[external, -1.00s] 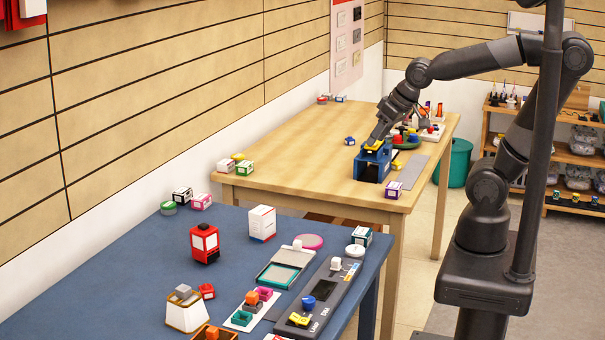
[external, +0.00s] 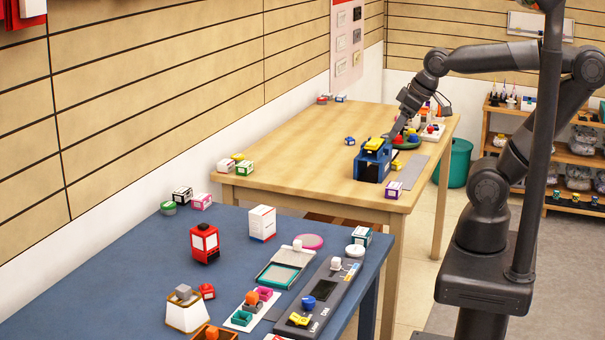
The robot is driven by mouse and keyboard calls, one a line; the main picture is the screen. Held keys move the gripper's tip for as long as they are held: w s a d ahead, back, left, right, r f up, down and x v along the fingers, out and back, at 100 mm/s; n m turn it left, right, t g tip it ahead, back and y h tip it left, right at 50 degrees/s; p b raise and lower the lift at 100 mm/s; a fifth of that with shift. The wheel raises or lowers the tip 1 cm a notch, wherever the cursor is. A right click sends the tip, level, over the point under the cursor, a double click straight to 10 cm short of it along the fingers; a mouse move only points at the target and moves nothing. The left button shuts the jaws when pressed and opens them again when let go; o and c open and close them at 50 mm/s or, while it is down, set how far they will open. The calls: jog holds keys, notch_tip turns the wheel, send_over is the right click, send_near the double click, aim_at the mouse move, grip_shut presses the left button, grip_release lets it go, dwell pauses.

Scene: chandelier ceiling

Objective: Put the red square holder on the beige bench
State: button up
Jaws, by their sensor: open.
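The red square holder (external: 204,243) stands upright on the blue table, left of the middle, with white panels on its sides. The beige bench (external: 300,160) is the light wooden table behind it. My gripper (external: 393,136) is open and empty over the bench, just behind and to the right of a blue holder (external: 371,163) with a yellow top. It is far from the red holder. The fingertips are small here, and whether they touch anything is unclear.
A green round tray (external: 408,144) with small coloured pieces lies by my gripper. Small boxes (external: 245,168) sit at the bench's near left corner. The bench's left middle is clear. A white box (external: 262,223) and several stationery items crowd the blue table (external: 110,285).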

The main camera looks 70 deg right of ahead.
jog(key=w+a+r+n+y, duration=0.1)
jog(key=w+a, duration=0.3)
jog(key=w, duration=0.2)
jog(key=w+a+r, duration=0.1)
jog(key=w+a, duration=0.3)
jog(key=w, duration=0.3)
jog(key=n+g, duration=0.2)
jog(key=n, duration=0.2)
send_over(206, 282)
jog(key=s+d, duration=0.2)
jog(key=s, duration=0.1)
notch_tip(206, 282, down, 21)
jog(key=shift+y, duration=0.4)
jog(key=x, duration=0.5)
jog(key=shift+d+f, duration=0.1)
jog(key=shift+f, duration=0.05)
jog(key=shift+a+x, duration=0.15)
jog(key=shift+x, duration=1.2)
jog(key=shift+a+x, duration=0.1)
jog(key=shift+x, duration=1.2)
jog(key=shift+s, duration=0.1)
